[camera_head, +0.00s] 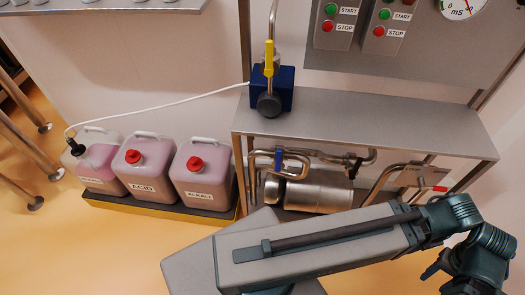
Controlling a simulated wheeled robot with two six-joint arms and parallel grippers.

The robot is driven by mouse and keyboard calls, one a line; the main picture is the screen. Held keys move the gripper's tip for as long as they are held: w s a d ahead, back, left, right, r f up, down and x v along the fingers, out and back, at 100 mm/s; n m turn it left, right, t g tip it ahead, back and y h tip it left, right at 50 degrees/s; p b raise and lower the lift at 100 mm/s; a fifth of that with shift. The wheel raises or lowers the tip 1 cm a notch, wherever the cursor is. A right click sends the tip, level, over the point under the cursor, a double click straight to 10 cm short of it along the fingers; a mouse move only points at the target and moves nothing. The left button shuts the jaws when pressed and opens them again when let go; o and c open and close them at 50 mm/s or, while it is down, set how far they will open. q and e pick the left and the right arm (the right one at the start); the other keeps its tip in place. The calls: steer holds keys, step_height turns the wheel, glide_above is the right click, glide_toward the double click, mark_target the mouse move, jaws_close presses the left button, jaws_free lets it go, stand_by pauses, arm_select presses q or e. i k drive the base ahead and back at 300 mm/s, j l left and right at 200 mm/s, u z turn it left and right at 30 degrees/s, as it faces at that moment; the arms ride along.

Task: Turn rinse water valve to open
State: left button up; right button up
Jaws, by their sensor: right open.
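Several valve handles show: a yellow lever (268,58) upright on a vertical pipe, a blue handle (278,160) on the pipes under the steel shelf, and a red handle (433,188) at the right end of the pipework. No readable label tells which is the rinse water valve. My right arm crosses the lower picture, and its gripper (448,270) is at the bottom right, partly cut off by the picture edge. It is below and apart from the red handle and holds nothing that I can see. My left gripper is out of view.
A steel shelf (400,130) overhangs the pipes and a steel cylinder (318,190). A blue pump box (285,88) stands on it. Three canisters, including one marked acid (143,170), stand in a tray (165,207) at left. Start and stop buttons (335,20) are above. Floor is clear at lower left.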

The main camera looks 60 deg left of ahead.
mark_target(279, 152)
steer(key=j+u, duration=0.45)
steer(key=u, duration=1.3)
steer(key=k, duration=0.05)
